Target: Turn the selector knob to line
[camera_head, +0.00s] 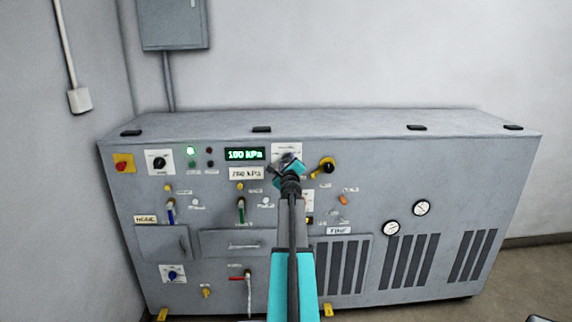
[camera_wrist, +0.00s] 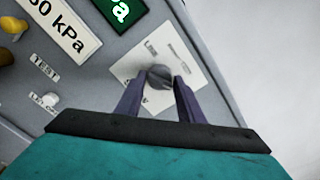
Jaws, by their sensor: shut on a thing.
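The selector knob (camera_wrist: 159,76) is a dark grey round knob on a white label plate (camera_wrist: 141,66) on the machine's front panel. In the wrist view my gripper (camera_wrist: 158,84) has its two purple-grey fingers on either side of the knob, shut on it. In the head view my gripper (camera_head: 289,167) reaches the white plate (camera_head: 287,148) right of the green display, and my wrist hides most of the knob.
A green display (camera_head: 245,154) reads about 100 kPa, with a kPa label (camera_head: 246,173) beneath. A red button (camera_head: 123,163) and a black dial (camera_head: 159,162) are at the far left.

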